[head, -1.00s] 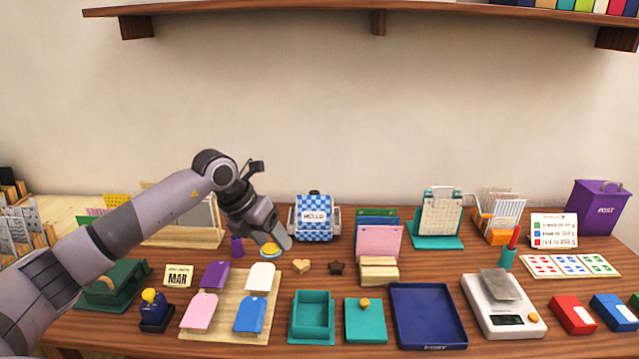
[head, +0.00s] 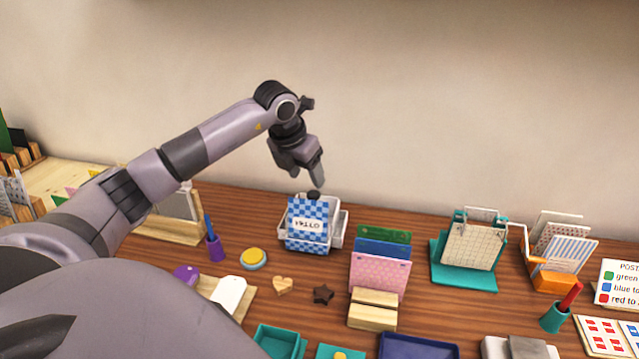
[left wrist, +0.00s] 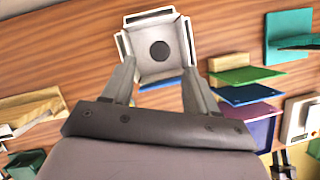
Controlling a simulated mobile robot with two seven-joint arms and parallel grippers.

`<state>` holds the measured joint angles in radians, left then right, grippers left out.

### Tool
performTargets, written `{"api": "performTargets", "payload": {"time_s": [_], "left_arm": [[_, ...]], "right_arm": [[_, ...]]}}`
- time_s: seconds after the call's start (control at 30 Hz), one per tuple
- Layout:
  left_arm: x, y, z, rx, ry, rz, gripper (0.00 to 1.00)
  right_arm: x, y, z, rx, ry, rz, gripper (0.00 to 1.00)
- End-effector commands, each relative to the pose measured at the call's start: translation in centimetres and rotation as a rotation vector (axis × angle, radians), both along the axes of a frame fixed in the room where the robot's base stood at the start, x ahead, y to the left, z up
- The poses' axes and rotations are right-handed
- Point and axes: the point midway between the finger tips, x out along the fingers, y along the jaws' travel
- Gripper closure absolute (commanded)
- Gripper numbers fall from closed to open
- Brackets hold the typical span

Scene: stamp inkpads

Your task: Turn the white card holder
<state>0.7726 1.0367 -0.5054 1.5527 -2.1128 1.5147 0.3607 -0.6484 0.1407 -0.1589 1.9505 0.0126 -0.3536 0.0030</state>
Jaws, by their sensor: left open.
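The white card holder (head: 337,236) stands upright near the back of the table. It has white wire-like side trays, a dark round knob (head: 314,195) on top and a blue checkered card (head: 307,222) facing the front. My left gripper (head: 318,182) points down just above the knob in the head view. In the left wrist view the holder's white square top (left wrist: 158,72) with its dark knob (left wrist: 159,50) lies ahead of the left gripper (left wrist: 160,75). Its two fingers are apart with nothing held between them. My right gripper is not seen.
A stand with green, blue and pink cards (head: 380,268) is right of the holder. A purple pen cup (head: 215,249) and yellow-topped round pad (head: 253,259) lie to its left. Heart (head: 282,286) and star (head: 323,294) pieces lie in front. The wall is behind.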

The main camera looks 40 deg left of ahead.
Motion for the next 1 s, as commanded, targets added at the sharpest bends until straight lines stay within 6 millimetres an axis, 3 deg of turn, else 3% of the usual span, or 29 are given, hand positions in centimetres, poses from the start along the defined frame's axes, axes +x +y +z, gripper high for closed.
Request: {"api": "performTargets", "payload": {"time_s": [0.33,0.73,0.77,0.9,0.93,1.0], "left_arm": [[1.9,0.2,-4.7,-0.003,0.002,-0.002,0.41],[2.3,0.2,-5.7,-0.001,0.000,-0.001,0.41],[2.3,0.2,-5.7,-0.001,0.000,-0.001,0.48],[2.3,0.3,-5.7,-0.001,0.000,-0.001,0.94],[2.3,0.3,-5.6,-0.001,0.000,-0.001,1.00],[2.3,0.3,-5.6,-0.001,0.000,-0.001,1.00]], "right_arm": [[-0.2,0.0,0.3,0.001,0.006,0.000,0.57],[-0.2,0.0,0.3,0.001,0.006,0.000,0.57],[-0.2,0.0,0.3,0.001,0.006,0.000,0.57],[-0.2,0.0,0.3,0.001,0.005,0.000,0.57],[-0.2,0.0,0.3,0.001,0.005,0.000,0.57],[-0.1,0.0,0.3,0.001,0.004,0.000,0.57]]}}
